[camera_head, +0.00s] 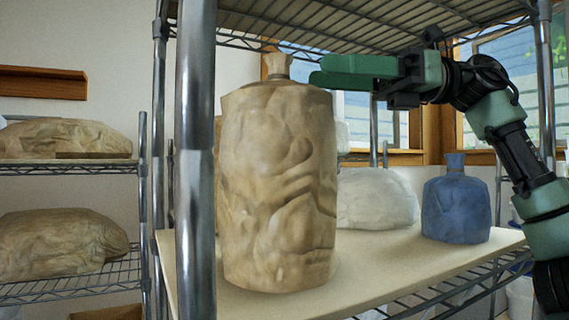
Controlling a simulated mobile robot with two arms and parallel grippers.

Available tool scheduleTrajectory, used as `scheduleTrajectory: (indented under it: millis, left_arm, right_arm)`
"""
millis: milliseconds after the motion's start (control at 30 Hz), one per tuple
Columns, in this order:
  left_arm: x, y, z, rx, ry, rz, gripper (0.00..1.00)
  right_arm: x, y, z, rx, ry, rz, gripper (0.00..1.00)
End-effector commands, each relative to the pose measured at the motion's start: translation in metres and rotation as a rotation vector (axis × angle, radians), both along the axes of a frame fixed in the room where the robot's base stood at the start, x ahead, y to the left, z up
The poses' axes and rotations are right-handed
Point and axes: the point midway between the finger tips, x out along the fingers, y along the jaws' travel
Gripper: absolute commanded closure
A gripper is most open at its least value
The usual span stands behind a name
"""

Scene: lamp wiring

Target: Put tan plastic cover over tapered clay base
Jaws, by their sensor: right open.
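A tall tan wrinkled plastic cover (278,190) stands upright on the shelf board in the middle of the view. It hangs around a tall form, with a narrow neck (277,66) standing up at its top. The clay base inside is hidden, so I cannot tell its taper. My right gripper (318,71) reaches in from the right, level with the neck and a little to its right. Its green fingers are open and nothing shows between them. They look apart from the cover, though the depth is hard to judge. My left gripper is not in view.
A blue covered form (456,205) and a whitish covered lump (376,199) stand farther back on the board (400,262). A metal post (196,160) rises in front at left, and a wire shelf (350,22) hangs above. Tan covered lumps (62,242) fill the left rack.

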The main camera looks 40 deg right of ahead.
Motion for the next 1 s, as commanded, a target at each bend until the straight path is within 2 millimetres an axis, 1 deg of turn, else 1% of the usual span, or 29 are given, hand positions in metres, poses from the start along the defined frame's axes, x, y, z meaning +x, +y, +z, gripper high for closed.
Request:
scheduleTrajectory:
  millis: [33, 133, 200, 300, 367, 467, 633, 800, 933, 967, 1000]
  left_arm:
    - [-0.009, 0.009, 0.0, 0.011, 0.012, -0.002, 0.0]
    - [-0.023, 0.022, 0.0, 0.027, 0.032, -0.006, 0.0]
    - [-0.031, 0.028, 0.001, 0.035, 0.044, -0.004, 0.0]
    - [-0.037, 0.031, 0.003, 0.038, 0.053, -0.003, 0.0]
    - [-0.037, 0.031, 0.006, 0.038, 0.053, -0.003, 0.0]
    - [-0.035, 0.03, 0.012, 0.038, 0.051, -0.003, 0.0]
    - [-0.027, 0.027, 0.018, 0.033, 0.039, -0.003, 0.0]
    - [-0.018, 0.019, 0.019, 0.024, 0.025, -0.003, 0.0]
    - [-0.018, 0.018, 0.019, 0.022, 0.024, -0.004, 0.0]
    - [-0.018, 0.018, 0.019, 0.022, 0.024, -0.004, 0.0]
    - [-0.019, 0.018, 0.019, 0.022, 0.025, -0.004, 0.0]
  right_arm:
    - [0.0, 0.002, 0.0, -0.001, 0.0, 0.001, 0.5]
    - [0.005, 0.008, 0.001, -0.003, 0.001, 0.001, 0.5]
    - [0.01, 0.014, 0.001, -0.003, 0.001, 0.001, 0.5]
    - [0.016, 0.024, 0.001, -0.003, 0.001, 0.001, 0.5]
    - [0.019, 0.03, 0.002, -0.003, 0.001, 0.001, 0.5]
    - [0.025, 0.044, 0.004, -0.002, 0.002, 0.003, 0.5]
    - [0.038, 0.063, 0.003, 0.0, 0.003, 0.002, 0.5]
    - [0.041, 0.068, 0.002, 0.002, 0.001, 0.002, 0.5]
    - [0.041, 0.067, 0.002, 0.002, 0.001, 0.002, 0.5]
    - [0.041, 0.067, 0.002, 0.002, 0.001, 0.002, 0.56]
    - [0.041, 0.067, 0.002, 0.002, 0.001, 0.002, 0.67]
